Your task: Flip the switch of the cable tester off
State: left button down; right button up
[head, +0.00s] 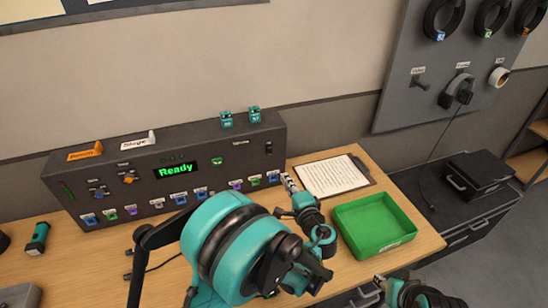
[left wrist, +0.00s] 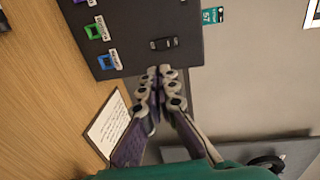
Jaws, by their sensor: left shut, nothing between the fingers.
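A dark console (head: 215,160) with a green "Ready" display stands on the wooden table against the wall. I cannot read a label naming it as the cable tester. A small black switch (head: 268,148) is at the right end of its front; it also shows in the left wrist view (left wrist: 163,43). Its position cannot be told. My left gripper (head: 289,182) is in front of the console's lower right corner, below the switch. Its fingers (left wrist: 160,75) are shut with nothing between them, apart from the switch. My right gripper (head: 379,281) is at the bottom right, partly out of frame.
A clipboard (head: 335,176) lies right of the console, and a green tray (head: 376,225) is in front of it. Coloured plugs (head: 181,198) line the console's lower front. A flashlight (head: 38,238) lies at left. A black box (head: 477,175) sits on the cabinet at right.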

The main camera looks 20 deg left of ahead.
aim_at(270, 152)
pick_arm(q)
jog(key=shift+w, duration=0.1)
jog(key=b+x, duration=0.3)
jog(key=x, duration=0.9)
jog(key=shift+w+a+f, duration=0.1)
jog(key=shift+w+a, duration=0.1)
jog(key=shift+a, duration=0.05)
jog(key=shift+w+a, duration=0.35)
jog(key=shift+w, duration=0.2)
